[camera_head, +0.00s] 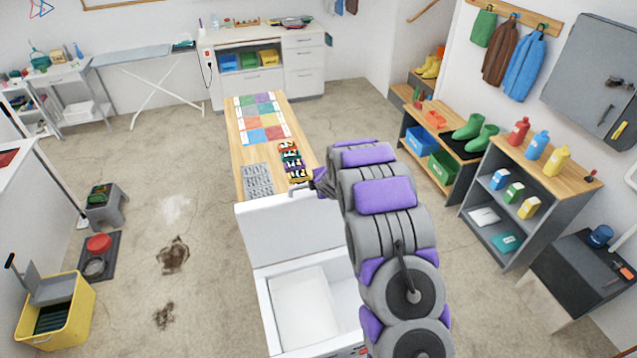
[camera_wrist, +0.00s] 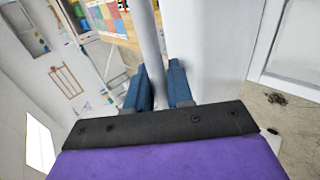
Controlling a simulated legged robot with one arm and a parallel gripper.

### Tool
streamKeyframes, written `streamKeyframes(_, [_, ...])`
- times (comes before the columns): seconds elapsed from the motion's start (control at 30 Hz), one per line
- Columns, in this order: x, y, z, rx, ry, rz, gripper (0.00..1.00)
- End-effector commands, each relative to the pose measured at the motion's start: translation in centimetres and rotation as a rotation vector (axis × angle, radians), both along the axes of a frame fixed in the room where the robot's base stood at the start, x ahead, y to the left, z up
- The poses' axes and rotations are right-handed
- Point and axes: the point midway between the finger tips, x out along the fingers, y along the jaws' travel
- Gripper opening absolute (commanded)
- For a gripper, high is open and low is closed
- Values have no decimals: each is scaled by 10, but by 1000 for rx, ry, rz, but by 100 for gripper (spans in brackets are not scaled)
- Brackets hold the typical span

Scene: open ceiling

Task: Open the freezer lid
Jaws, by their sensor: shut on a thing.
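The white chest freezer (camera_head: 264,305) stands in the lower middle of the head view. Its lid (camera_head: 285,232) is raised and stands nearly upright at the far side, so the white inside of the chest shows. My gripper (camera_head: 314,186) is at the lid's upper edge, by the lid handle (camera_head: 300,189). In the wrist view the blue fingers of my gripper (camera_wrist: 160,88) are shut on the grey bar handle (camera_wrist: 148,38), beside the white lid (camera_wrist: 205,50). My arm hides the freezer's right part in the head view.
A wooden table (camera_head: 238,150) with a coloured mat stands just behind the lid. Shelves (camera_head: 482,225) with bottles are at right, and a dark cabinet (camera_head: 575,275) is in front of them. A yellow bin (camera_head: 70,315) is at lower left. The floor left of the freezer is mostly clear.

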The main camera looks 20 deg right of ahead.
Motion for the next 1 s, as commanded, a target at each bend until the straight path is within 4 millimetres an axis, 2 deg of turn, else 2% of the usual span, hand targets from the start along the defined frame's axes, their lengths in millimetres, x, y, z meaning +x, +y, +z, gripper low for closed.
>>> streamKeyframes(0.2, [4,1,6,3,-16,3,0])
streamKeyframes(0.23, [4,1,7,3,-17,3,22])
streamKeyframes(0.4, [4,1,6,3,-15,2,37])
streamKeyframes(1.0, [0,1,2,2,-5,1,37])
